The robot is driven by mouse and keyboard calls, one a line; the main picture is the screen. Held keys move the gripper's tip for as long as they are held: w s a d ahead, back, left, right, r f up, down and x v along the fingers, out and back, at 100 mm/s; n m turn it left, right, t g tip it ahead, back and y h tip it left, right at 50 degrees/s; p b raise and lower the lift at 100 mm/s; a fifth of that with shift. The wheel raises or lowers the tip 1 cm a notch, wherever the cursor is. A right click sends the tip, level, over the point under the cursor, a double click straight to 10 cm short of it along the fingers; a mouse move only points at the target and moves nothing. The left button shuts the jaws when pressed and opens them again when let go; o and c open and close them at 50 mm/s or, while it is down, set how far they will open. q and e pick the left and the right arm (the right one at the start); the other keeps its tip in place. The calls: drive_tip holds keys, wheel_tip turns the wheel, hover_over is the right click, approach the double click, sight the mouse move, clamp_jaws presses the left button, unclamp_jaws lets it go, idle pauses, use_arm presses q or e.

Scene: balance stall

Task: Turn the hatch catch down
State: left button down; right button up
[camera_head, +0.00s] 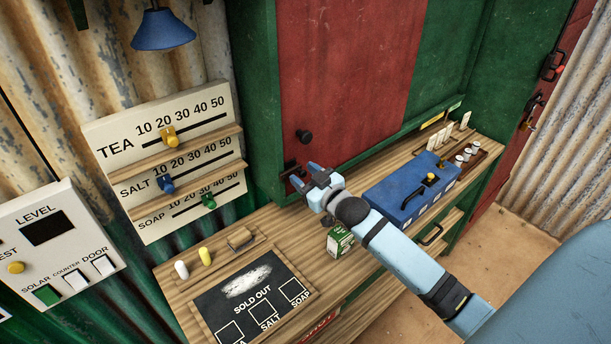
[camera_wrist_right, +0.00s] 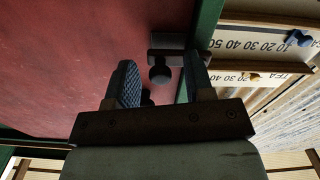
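The hatch is a red panel (camera_head: 345,75) in a green frame, with a round black knob (camera_head: 304,136) near its lower left. The dark hatch catch (camera_head: 290,170) sits below the knob at the frame's edge, partly hidden by my right gripper. My right gripper (camera_head: 306,176) is open, its two blue fingers reaching toward the catch. In the right wrist view the catch (camera_wrist_right: 160,74) shows between and beyond the fingertips (camera_wrist_right: 160,62); I cannot tell whether they touch it. Its handle angle is unclear. My left gripper is not in view.
Below the hatch, a wooden counter holds a blue box (camera_head: 400,196), a small green packet (camera_head: 340,240) and a black sold-out board (camera_head: 252,295). A price board with sliders (camera_head: 165,150) stands left of the hatch. A white switch panel (camera_head: 55,245) is at far left.

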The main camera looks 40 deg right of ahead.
drive_tip(key=s+d+b, duration=0.1)
drive_tip(key=s+b, duration=0.1)
drive_tip(key=s, duration=1.1)
drive_tip(key=shift+s+b, duration=0.4)
drive_tip(key=shift+f, duration=0.1)
drive_tip(key=s+a+f+g, duration=0.2)
drive_tip(key=s+a+f, duration=0.2)
drive_tip(key=a+f, duration=0.2)
drive_tip(key=s+a+f+g+y, duration=0.1)
drive_tip(key=s+a+f, duration=0.3)
drive_tip(key=f, duration=0.5)
drive_tip(key=s+a+f+g+y+p, duration=0.1)
drive_tip(key=s+a+f+g, duration=0.3)
drive_tip(key=a+f, duration=0.3)
drive_tip(key=shift+s+a+f, duration=0.15)
drive_tip(key=shift+a+f, duration=0.05)
drive_tip(key=shift+a, duration=0.2)
drive_tip(key=shift+s+a+f, duration=0.15)
drive_tip(key=shift+a, duration=0.25)
